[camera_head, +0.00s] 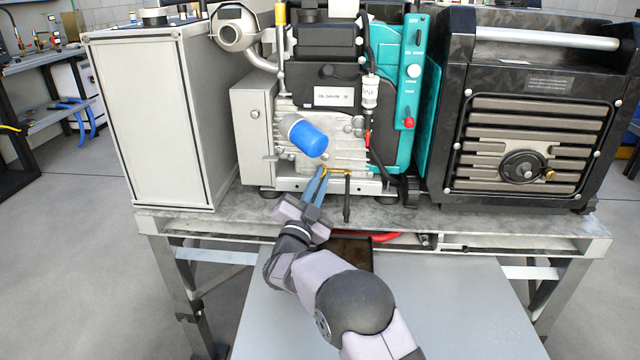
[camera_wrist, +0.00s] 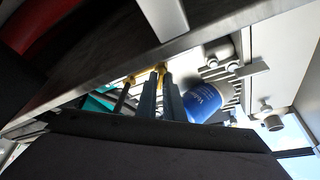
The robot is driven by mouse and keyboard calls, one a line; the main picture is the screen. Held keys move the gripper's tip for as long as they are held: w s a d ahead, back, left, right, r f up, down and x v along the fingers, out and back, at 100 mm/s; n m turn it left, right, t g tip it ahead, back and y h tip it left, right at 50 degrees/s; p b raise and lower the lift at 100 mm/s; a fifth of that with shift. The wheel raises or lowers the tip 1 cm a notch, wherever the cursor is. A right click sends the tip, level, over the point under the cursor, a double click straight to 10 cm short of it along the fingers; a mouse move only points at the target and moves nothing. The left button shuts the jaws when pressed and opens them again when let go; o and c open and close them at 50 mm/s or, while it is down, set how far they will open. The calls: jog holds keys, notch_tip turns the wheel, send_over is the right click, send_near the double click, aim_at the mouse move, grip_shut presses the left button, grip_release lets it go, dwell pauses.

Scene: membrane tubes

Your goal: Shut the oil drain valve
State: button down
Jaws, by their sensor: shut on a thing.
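The oil drain valve, a small brass-yellow fitting (camera_head: 338,172) with a yellow handle, sits low on the front of the engine (camera_head: 345,152). A dark drain tube (camera_head: 347,205) hangs straight down from its right end. My gripper (camera_head: 323,172) reaches up from below, its blue-grey fingers at the left end of the valve. In the wrist view, my gripper (camera_wrist: 162,80) is shut on the yellow valve handle (camera_wrist: 160,68) at the fingertips. The fingers hide part of the handle, so its exact angle is hard to tell.
A blue oil filter (camera_head: 308,138) is just above my fingertips and shows beside them in the wrist view (camera_wrist: 203,102). A dark drain pan (camera_head: 352,250) lies below the bench edge (camera_head: 470,226). A grey cabinet (camera_head: 150,120) and a black generator unit (camera_head: 545,120) flank the engine.

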jog(key=m+g+b, duration=0.1)
jog(key=m, duration=0.2)
jog(key=m+g+h+b, duration=0.1)
jog(key=m, duration=0.2)
jog(key=shift+a+h, duration=0.1)
jog(key=shift+h, duration=0.2)
jog(key=m+g, duration=0.2)
jog(key=m, duration=0.3)
jog(key=shift+r+m, duration=0.15)
jog(key=shift+m, duration=0.25)
jog(key=c, duration=1.9)
grip_release()
jog(key=shift+c, duration=0.2)
jog(key=shift+v, duration=3.7)
jog(key=shift+r, duration=0.15)
